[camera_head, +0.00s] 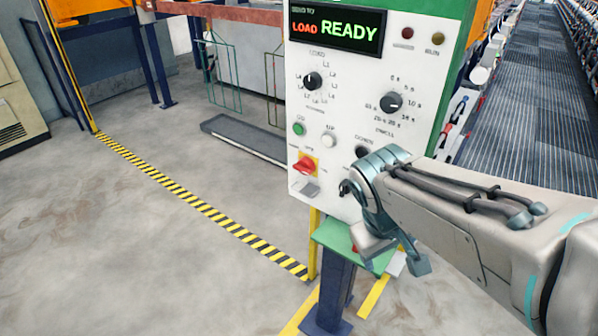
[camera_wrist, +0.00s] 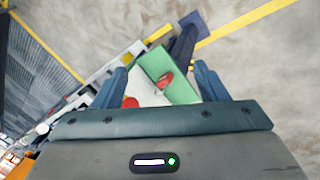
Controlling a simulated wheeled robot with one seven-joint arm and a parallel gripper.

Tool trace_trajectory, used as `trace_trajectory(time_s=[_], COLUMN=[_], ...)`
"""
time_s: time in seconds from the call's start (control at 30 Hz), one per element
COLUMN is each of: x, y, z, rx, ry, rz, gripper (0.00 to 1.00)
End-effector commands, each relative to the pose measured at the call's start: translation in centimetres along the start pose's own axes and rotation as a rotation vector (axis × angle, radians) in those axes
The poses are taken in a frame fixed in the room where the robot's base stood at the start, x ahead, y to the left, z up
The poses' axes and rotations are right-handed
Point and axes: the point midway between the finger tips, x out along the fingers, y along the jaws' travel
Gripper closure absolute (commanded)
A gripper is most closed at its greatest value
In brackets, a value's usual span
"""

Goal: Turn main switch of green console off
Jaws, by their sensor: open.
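The green console has a white front panel (camera_head: 330,100) and green edges. A red rotary switch (camera_head: 304,166) on a yellow plate sits at the panel's lower left; I take it as the main switch. Its handle looks tilted, but its marks are too small to read. My gripper (camera_head: 392,256) is right of and lower than this switch, close to the panel and pointing down over a green shelf. In the wrist view its two blue fingers (camera_wrist: 160,72) are apart and empty. A red part (camera_wrist: 131,102) shows near the left finger, and another red part lies on the green shelf (camera_wrist: 181,89).
A lit display (camera_head: 337,30) reads LOAD READY. Dials and buttons fill the panel, including a green button (camera_head: 298,129). The shelf stands on a dark blue post (camera_head: 330,290). A yellow-black floor line (camera_head: 200,205) runs left over clear floor; racks (camera_head: 232,70) stand behind.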

Motion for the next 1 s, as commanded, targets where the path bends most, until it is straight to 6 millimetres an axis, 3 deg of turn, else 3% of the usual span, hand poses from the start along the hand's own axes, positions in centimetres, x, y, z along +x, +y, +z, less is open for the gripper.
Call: trace_trajectory(time_s=[0.03, 0.1, 0.27, 0.43, 0.57, 0.7, 0.9, 1.0], x=[2.6, 4.0, 6.5, 8.1, 8.5, 8.0, 6.6, 6.1], y=[-0.5, -0.3, -0.4, -2.2, -5.2, -9.6, -14.6, -15.5], z=[-0.9, -2.3, -6.6, -12.4, -17.3, -21.8, -25.3, -25.9], rx=[-0.082, -0.190, -0.421, -0.642, -0.789, -0.910, -0.994, -1.008], ry=[-0.017, -0.037, -0.057, -0.038, 0.005, 0.075, 0.161, 0.179], rz=[0.057, 0.147, 0.374, 0.638, 0.854, 1.074, 1.277, 1.318], gripper=[0.33, 0.33, 0.33, 0.33, 0.33, 0.33, 0.33, 0.33])
